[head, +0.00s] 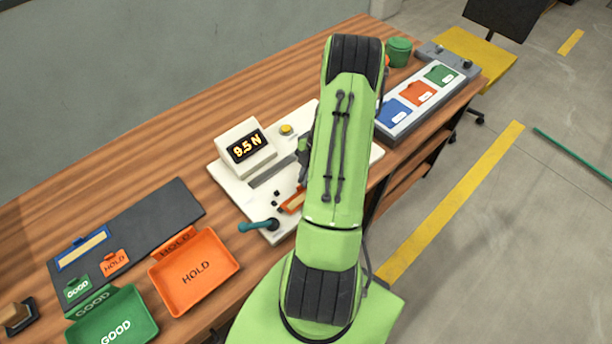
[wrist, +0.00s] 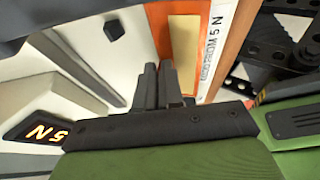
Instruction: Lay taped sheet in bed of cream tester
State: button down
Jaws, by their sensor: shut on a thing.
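The cream tester (head: 222,176) stands on the bench, with a display (head: 246,146) reading 9.5 N and a long grey bed (head: 268,174). An orange sheet (head: 293,203) with a tan strip of tape shows beside my arm, over the tester's front part. In the wrist view the orange sheet (wrist: 162,24) and its tape (wrist: 184,42) lie just beyond my gripper (wrist: 161,74), whose fingers are shut on the sheet's near end. The sheet is apart from the bed, to its right in the wrist view. My arm hides the gripper's tips in the head view.
A teal-handled lever (head: 258,226) stands at the tester's near corner. An orange HOLD tray (head: 193,270), a green GOOD tray (head: 113,318) and a dark mat (head: 150,215) with a blue-edged taped sheet (head: 82,248) are at left. A card rack (head: 420,98) and green pot (head: 399,52) are at right.

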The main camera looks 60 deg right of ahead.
jog(key=shift+w+d+f, duration=0.1)
jog(key=shift+w+f, duration=0.15)
jog(key=shift+f, duration=0.05)
jog(key=shift+w+d+b, duration=0.15)
jog(key=shift+w+b, duration=0.15)
jog(key=shift+w, duration=0.35)
jog(key=shift+w+d, duration=0.1)
jog(key=shift+d, duration=0.05)
dwell(0.6)
jog(key=shift+r, duration=0.1)
jog(key=c, duration=0.8)
grip_release()
notch_tip(320, 180, up, 7)
jog(key=p, duration=0.3)
jog(key=shift+p, duration=0.3)
